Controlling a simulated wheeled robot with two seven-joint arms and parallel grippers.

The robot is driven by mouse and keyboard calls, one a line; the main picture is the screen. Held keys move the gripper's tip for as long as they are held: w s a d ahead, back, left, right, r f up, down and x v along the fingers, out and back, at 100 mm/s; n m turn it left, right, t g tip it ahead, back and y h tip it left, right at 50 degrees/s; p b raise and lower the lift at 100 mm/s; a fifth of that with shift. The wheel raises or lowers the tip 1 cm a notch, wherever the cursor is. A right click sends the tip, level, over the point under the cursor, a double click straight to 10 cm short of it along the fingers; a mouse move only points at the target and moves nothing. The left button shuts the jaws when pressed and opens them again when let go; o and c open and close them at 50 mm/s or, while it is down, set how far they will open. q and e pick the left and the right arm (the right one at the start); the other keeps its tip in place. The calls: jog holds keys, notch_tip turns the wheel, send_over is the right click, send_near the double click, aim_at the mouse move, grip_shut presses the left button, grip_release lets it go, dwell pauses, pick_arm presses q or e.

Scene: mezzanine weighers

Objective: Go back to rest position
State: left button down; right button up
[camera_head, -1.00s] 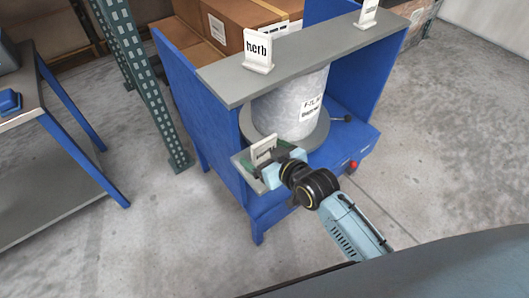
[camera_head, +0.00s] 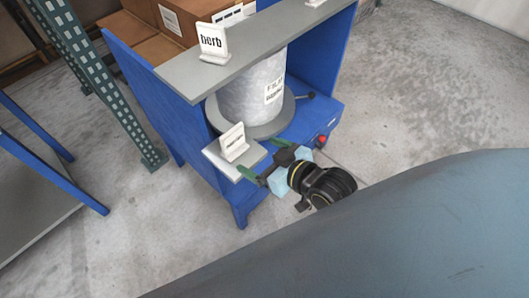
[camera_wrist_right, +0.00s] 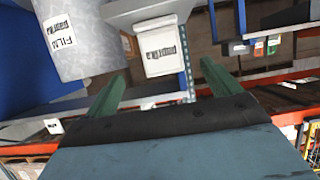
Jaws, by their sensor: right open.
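My right gripper (camera_head: 262,160) is open, its two green fingers apart with nothing between them in the head view. It is just to the right of a small white sign card (camera_head: 233,142), which stands on a grey side ledge (camera_head: 218,160) of the blue weighing station (camera_head: 175,110). In the right wrist view the open fingers (camera_wrist_right: 163,85) point toward the white card (camera_wrist_right: 160,47), with a gap between. My left gripper is in neither view.
A wrapped film roll (camera_head: 250,88) stands on a round plate inside the station, under a grey top shelf (camera_head: 215,72) bearing a "herb" sign (camera_head: 212,41). A green rack post (camera_head: 100,85) and a blue-legged table (camera_head: 40,205) are at left. Floor at right is clear.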

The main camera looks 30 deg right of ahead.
jog(key=shift+s+d+r, duration=0.1)
jog(key=shift+s+r, duration=0.05)
jog(key=shift+s, duration=0.05)
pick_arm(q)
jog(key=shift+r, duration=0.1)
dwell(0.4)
